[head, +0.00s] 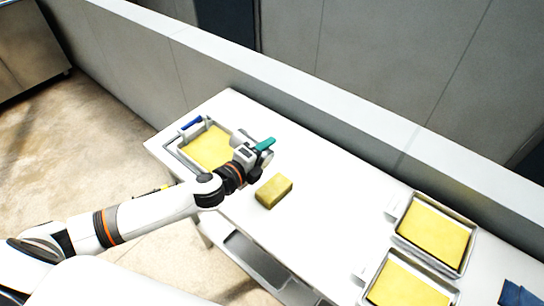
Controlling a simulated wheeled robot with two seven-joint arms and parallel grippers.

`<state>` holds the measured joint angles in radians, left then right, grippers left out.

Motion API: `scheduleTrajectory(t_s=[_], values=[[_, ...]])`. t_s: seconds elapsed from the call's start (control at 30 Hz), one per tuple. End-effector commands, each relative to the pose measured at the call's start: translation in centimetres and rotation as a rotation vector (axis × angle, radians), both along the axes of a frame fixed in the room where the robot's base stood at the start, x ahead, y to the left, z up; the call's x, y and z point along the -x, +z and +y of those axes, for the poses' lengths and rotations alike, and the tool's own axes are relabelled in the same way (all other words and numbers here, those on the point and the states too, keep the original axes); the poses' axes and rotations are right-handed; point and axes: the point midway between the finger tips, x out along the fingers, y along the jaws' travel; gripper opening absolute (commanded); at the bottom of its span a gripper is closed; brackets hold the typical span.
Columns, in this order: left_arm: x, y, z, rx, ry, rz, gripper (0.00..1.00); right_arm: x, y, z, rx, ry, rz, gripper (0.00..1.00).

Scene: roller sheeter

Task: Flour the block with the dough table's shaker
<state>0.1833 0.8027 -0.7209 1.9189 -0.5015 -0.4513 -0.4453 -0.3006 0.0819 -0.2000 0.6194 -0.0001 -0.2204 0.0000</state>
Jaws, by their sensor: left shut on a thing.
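The yellow dough block (274,191) lies on the white dough table (318,200), bare on top as far as I can see. My left gripper (258,155) is above the table, just behind the block and a little to its left in the head view. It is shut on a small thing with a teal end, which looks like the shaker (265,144). The shaker is tilted on its side, and the fingers and wrist hide much of it. It is apart from the block. My right gripper is not in view.
A tray (176,153) with a yellow sheet and a blue-handled thing (191,123) stands at the table's left end. Two more trays (466,264) (366,290) with yellow sheets stand at the right. A low wall (300,90) runs behind. The table's middle is clear right of the block.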

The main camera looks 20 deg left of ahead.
Motion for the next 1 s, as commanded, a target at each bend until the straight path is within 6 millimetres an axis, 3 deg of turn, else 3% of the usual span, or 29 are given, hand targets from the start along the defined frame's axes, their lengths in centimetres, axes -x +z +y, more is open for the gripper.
scheduleTrajectory(t_s=[0.27, 0.63, 1.0], values=[[0.0, 0.1, 0.0, 0.001, -0.001, 0.000, 0.24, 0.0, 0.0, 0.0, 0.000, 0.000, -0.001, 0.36], [1.4, 0.1, -3.9, 0.004, -0.001, 0.001, 0.24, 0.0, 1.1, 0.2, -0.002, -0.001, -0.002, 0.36], [1.4, 0.0, -3.9, 0.000, 0.000, -0.001, 0.24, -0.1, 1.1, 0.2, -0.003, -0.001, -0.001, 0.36]])
